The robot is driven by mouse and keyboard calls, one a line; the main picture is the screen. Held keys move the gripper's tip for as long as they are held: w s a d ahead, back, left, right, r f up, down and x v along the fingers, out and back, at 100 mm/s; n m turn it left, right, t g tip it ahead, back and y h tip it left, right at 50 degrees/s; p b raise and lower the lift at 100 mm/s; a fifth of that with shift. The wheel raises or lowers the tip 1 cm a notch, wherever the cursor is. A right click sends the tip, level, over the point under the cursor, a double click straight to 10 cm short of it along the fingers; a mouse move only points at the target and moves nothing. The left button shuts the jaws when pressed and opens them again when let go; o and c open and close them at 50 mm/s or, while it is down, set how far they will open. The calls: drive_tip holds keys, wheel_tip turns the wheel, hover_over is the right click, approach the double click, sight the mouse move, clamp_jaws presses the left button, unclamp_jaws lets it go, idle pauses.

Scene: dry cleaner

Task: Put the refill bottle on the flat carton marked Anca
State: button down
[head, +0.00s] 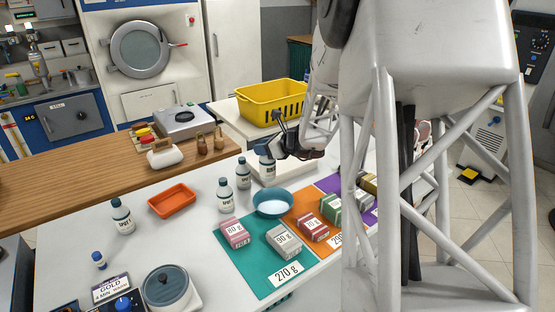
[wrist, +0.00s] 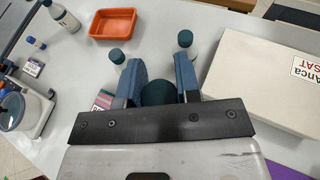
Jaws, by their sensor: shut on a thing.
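My gripper (head: 277,152) is shut on a white refill bottle (head: 266,171) with a dark teal cap. In the wrist view the cap (wrist: 158,92) sits between my two blue fingers. The flat white carton marked Anca (wrist: 265,82) lies just to the right of my fingers there, with its label near the right edge. In the head view the carton (head: 284,174) is beside and behind the held bottle, partly hidden by my arm. I cannot tell how high the bottle's base is above the table or carton.
Similar bottles stand nearby (head: 244,174), (head: 225,196), and farther left (head: 123,218). A teal bowl (head: 272,205) is in front. An orange tray (head: 172,200) lies left. Small weight-labelled boxes sit on coloured mats (head: 242,265). A yellow basket (head: 258,102) stands behind. The carton top looks clear.

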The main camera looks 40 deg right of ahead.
drive_tip(key=w+d+f, duration=0.1)
drive_tip(key=w+d, duration=0.1)
drive_tip(key=d, duration=0.7)
drive_tip(key=shift+d+f, duration=0.4)
drive_tip(key=w+d, duration=0.3)
drive_tip(key=w, duration=0.4)
drive_tip(key=w+d+f, duration=0.1)
drive_tip(key=w+d, duration=0.3)
drive_tip(key=w, duration=0.3)
drive_tip(key=shift+d+f, duration=0.2)
drive_tip(key=shift+d, duration=0.1)
drive_tip(key=shift+f, duration=1.95)
drive_tip(key=c, duration=0.8)
unclamp_jaws()
drive_tip(key=shift+r, duration=0.15)
